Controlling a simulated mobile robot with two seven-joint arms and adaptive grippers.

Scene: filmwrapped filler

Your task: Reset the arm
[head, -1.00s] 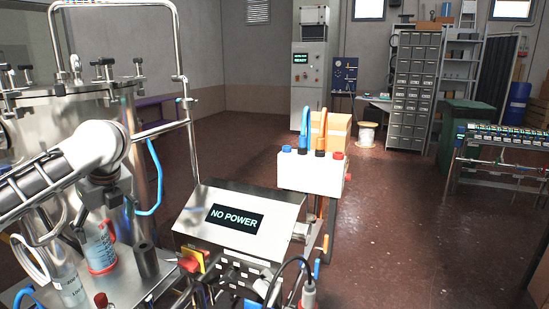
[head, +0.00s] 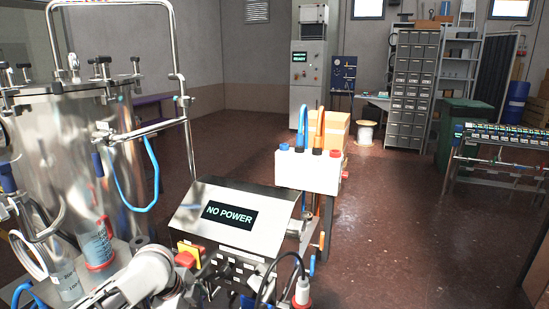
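My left arm (head: 146,274) shows at the bottom left, low in front of the steel vessel and its bench. Its grey-white wrist part is near the bottom edge. The fingers of my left gripper cannot be made out; they seem to lie below the picture. My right arm and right gripper are not in view. No held object can be seen.
A steel vessel (head: 72,130) with pipe frame stands at left, bottles (head: 97,243) at its foot. A control box (head: 238,212) reading "NO POWER" and a white connector box (head: 308,172) stand centre. Cables hang below.

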